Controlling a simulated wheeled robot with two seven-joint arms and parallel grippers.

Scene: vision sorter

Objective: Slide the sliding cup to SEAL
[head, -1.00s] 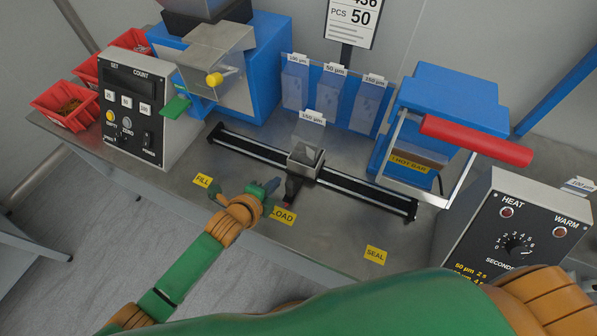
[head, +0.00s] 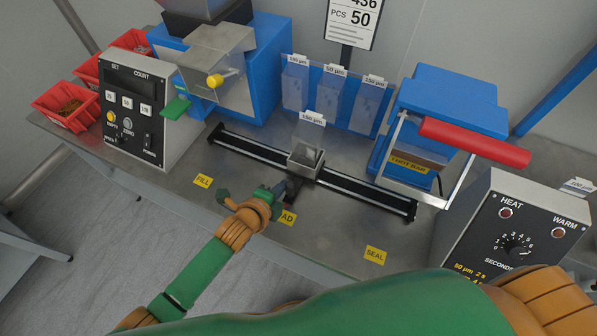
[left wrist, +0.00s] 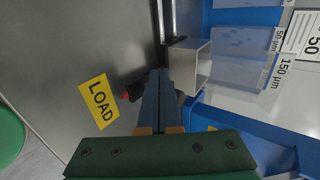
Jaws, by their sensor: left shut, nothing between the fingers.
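The sliding cup (head: 304,162), a small grey box with a clear bag standing in it, sits on the black rail (head: 365,190) around its middle, behind the LOAD label (head: 289,218). It also shows in the left wrist view (left wrist: 190,65) as a pale open box. A dark handle on its near side is partly hidden. My left gripper (head: 279,189) is shut and empty, just in front of and left of the cup, by the handle; I cannot tell whether they touch. The SEAL label (head: 375,255) lies to the right. My right gripper is not in view.
The FILL label (head: 203,180) lies left. The blue sealer with a red handle (head: 475,142) stands behind the rail's right end, the heat control box (head: 510,235) at the right. Bag pockets (head: 334,92) hang behind the cup.

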